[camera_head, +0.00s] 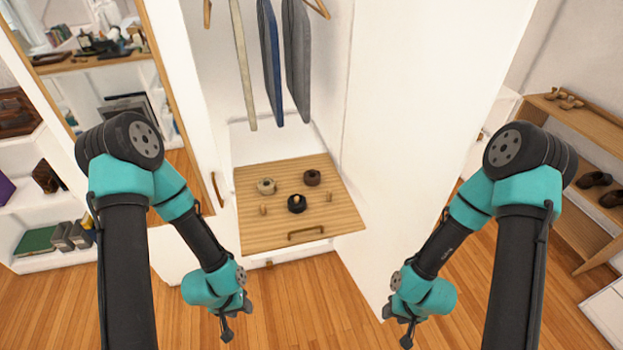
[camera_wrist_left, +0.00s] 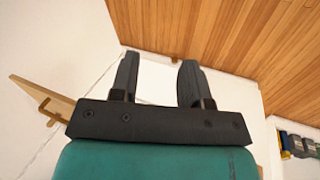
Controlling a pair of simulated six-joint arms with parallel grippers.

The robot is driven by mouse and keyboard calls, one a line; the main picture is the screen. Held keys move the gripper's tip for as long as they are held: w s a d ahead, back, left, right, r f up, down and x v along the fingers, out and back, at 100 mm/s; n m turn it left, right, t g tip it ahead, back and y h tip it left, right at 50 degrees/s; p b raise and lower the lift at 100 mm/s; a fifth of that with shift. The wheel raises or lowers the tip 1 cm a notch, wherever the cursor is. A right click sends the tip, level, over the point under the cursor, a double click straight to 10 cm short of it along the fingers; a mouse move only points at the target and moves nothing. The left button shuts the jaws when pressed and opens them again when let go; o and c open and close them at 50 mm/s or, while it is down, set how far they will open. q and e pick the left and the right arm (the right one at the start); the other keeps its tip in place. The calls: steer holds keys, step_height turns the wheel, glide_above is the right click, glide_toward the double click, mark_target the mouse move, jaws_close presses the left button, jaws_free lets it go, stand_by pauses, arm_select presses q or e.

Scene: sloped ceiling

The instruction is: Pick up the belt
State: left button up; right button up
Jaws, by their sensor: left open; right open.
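Several small rolled things that look like belts sit on a pulled-out wooden drawer board (camera_head: 260,222) in the head view. A beige roll (camera_head: 266,186) is at the left, a dark brown roll (camera_head: 312,178) at the right, and a black roll (camera_head: 297,204) nearest me. My left gripper (camera_head: 226,333) is open and empty, below and left of the board. In the left wrist view the open fingers (camera_wrist_left: 158,65) have nothing between them. My right gripper (camera_head: 407,340) is open, below and right of the board, apart from the rolls.
The board has small wooden pegs and a front handle (camera_head: 306,233). Trousers (camera_head: 297,60) hang above it in the white wardrobe. A mirrored door (camera_head: 110,95) is at the left and a white panel (camera_head: 405,150) at the right. A shoe rack (camera_head: 585,125) stands far right.

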arm_select(q)
steer(key=shift+o, duration=0.2)
steer(key=o, duration=1)
steer(key=shift+o, duration=0.2)
steer(key=shift+w, duration=0.1)
